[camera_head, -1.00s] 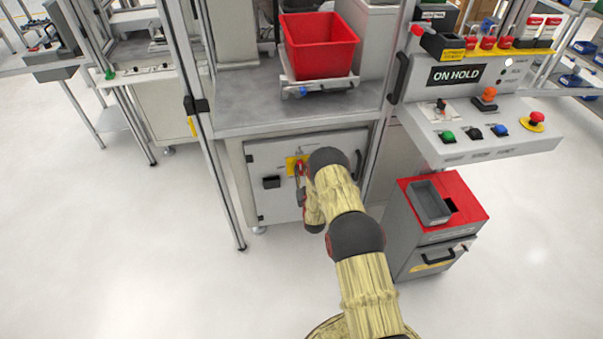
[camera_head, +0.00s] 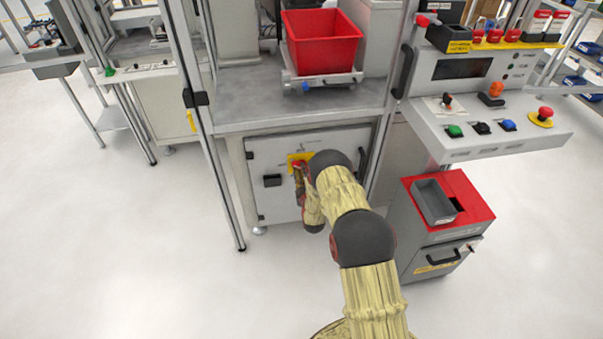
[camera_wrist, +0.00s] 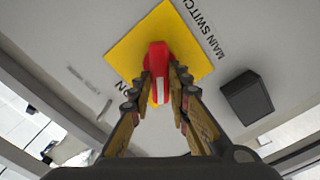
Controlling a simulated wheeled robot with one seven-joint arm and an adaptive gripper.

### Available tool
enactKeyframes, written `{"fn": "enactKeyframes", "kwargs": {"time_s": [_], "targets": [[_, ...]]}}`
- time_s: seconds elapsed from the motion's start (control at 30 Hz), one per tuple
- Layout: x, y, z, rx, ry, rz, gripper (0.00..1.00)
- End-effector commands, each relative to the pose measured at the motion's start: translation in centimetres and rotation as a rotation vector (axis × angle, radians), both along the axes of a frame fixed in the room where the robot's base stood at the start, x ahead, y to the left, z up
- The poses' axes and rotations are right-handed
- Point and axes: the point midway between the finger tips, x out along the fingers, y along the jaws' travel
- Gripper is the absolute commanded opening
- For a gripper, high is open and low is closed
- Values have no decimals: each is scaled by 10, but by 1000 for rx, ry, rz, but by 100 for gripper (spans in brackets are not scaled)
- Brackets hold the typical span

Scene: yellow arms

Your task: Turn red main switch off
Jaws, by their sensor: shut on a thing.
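The red main switch (camera_wrist: 158,60) sits on a yellow square plate (camera_wrist: 127,46) on the light grey cabinet door, with "MAIN SWITCH" printed beside it. In the wrist view my gripper (camera_wrist: 160,78) has its two fingers on either side of the red handle, shut on it. Letters reading "ON" show beside the plate's lower corner. In the head view the yellow plate (camera_head: 292,160) and a bit of red show past my gripper (camera_head: 299,170); my arm hides part of the door. The display (camera_head: 462,69) on the control panel is dark.
A black box-shaped handle (camera_wrist: 246,97) sticks out of the door near the switch. Above is a worktop with a red bin (camera_head: 322,38). At right stand a sloped button panel (camera_head: 490,140) and a grey cabinet with a red top (camera_head: 472,212). The floor at left is clear.

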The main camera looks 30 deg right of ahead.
Motion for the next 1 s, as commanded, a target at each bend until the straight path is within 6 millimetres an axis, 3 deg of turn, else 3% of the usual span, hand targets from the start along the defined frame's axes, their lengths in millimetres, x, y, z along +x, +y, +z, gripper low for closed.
{"fn": "enactKeyframes", "kwargs": {"time_s": [0.5, 1.0], "targets": [[2, 3, -6, -431, 123, 2, 0], [2, 4, -8, -614, 176, 3, 0]]}}
